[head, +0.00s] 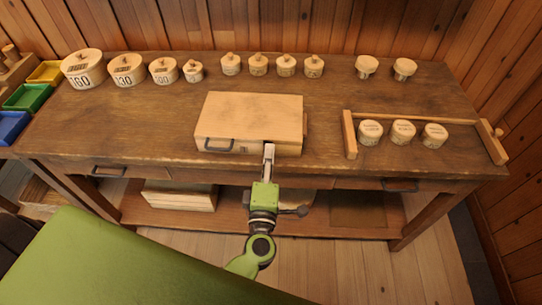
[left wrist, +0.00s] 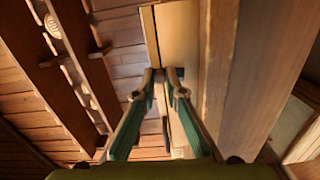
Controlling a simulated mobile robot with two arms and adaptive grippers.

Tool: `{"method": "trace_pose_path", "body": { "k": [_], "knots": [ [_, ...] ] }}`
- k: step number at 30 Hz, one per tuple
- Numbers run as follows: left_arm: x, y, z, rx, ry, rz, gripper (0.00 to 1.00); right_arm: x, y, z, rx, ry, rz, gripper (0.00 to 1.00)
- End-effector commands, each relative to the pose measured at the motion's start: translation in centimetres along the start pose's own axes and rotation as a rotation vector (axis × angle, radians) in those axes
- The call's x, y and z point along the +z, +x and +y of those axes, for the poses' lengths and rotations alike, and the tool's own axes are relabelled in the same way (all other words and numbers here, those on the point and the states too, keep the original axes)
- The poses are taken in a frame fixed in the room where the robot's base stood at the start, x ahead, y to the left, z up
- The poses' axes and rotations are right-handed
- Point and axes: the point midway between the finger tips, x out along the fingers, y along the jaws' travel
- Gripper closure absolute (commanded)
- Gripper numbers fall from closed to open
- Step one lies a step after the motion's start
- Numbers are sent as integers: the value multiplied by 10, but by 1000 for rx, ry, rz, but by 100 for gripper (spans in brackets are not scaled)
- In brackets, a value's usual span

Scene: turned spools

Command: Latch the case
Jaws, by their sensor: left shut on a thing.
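The light wooden case (head: 252,115) lies flat on the workbench with its lid down. A dark handle (head: 218,146) sits on its front face, left of my gripper. My left gripper (head: 269,150) reaches up from the front to the right part of the case's front face. In the left wrist view its fingertips (left wrist: 160,76) are close together at the seam between lid and body, shut on a small part there, which looks like the latch. The fingers mostly hide that part, so how it sits cannot be told. My right gripper is not in view.
The workbench (head: 120,135) carries a back row of lidded round wooden pots (head: 127,70). A wooden rack (head: 425,118) with three small pots stands at right. Coloured bins (head: 28,97) are at far left. Bench top beside the case is clear.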

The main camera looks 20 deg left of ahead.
Motion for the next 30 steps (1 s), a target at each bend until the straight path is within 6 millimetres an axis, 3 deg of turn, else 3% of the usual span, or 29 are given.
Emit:
{"method": "trace_pose_path", "body": {
  "k": [21,22,24,30],
  "knots": [
    [-3,0,0,-2,-80,1,100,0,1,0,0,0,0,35],
    [-3,0,0,-2,-80,1,86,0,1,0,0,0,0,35],
    [-3,0,0,-2,-80,1,71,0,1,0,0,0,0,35],
    [-3,0,0,-1,-79,1,71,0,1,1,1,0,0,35]
  ]
}}
